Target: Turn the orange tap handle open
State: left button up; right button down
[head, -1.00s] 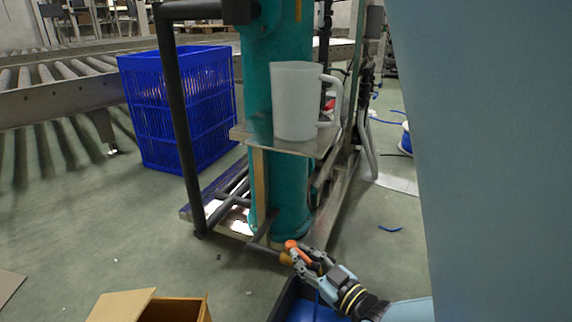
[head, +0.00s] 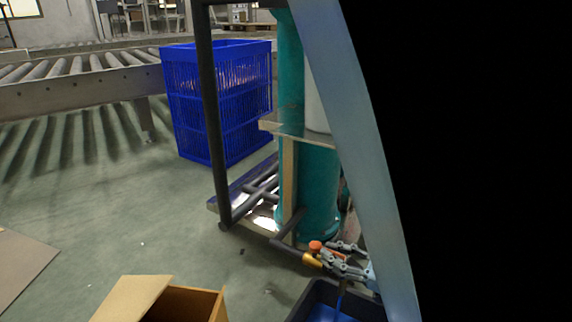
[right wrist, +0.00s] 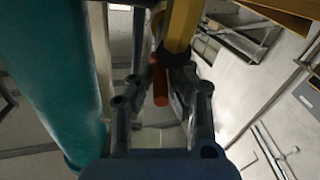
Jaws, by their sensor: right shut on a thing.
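The orange tap handle (head: 315,246) sits on top of a brass tap (head: 312,260) at the end of a dark pipe, low beside the teal column. My right gripper (head: 330,256) reaches it from the right and is shut on the handle. In the right wrist view the orange handle (right wrist: 160,84) lies between the two fingers, with the yellow brass part (right wrist: 182,26) beyond it. The fingers hide part of the handle, so its exact angle is hard to tell. My left gripper is out of view.
A dark bin with blue inside (head: 322,308) stands under the tap. An open cardboard box (head: 192,303) is at the lower left of it. The teal column (head: 318,190) and dark frame (head: 212,120) stand close behind. A pale blue surface and black area block the right side.

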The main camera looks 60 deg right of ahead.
jog(key=shift+s+f, duration=0.15)
jog(key=c, duration=1.3)
grip_release()
jog(key=s, duration=1.2)
